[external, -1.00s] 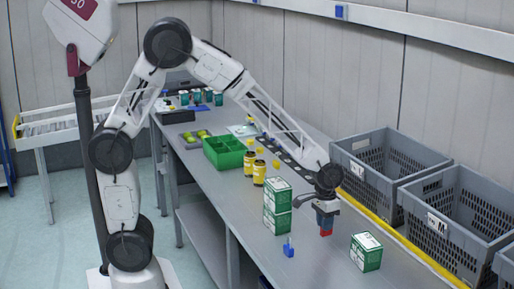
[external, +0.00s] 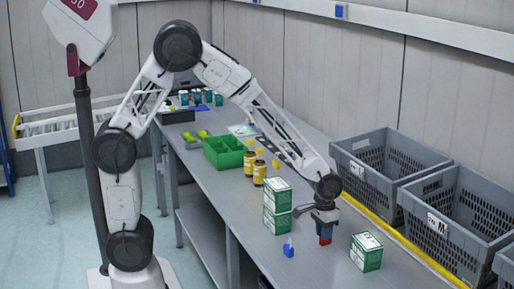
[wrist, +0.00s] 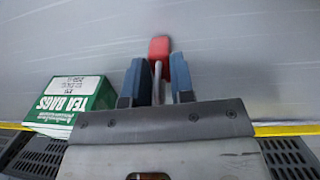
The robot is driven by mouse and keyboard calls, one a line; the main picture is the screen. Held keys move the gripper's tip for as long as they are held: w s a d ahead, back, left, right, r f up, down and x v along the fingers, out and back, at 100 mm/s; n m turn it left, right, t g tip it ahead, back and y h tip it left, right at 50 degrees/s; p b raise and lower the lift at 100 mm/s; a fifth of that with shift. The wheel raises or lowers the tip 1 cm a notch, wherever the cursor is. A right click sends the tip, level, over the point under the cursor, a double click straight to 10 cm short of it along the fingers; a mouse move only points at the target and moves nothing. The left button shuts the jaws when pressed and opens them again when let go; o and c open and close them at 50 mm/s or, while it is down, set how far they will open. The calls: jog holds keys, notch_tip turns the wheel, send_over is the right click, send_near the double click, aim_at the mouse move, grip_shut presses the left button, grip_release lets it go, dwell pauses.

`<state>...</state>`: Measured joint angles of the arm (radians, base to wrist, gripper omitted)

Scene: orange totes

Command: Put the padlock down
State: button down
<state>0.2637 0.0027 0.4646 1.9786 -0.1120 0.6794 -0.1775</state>
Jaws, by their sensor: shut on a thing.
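The padlock (external: 325,241) is red and hangs at the lower end of my gripper (external: 324,229), low over the grey bench (external: 300,258) or on it; I cannot tell whether it touches. In the wrist view the red padlock (wrist: 159,48) shows beyond the blue-grey fingers of my gripper (wrist: 157,82). A thin grey part, seemingly its shackle, runs between the fingers. My gripper is shut on the padlock, and the fingers hide part of it.
A green-and-white tea box (external: 366,252) stands to the right, also in the wrist view (wrist: 72,105). Stacked tea boxes (external: 277,206) and a small blue item (external: 288,250) are to the left. Grey crates (external: 455,225) line the right edge behind a yellow strip.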

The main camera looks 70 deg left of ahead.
jog(key=shift+f, duration=0.1)
jog(key=c, duration=1)
grip_release()
jog(key=r, duration=0.8)
jog(key=a+r, duration=0.1)
jog(key=r, duration=0.3)
jog(key=shift+r, duration=0.1)
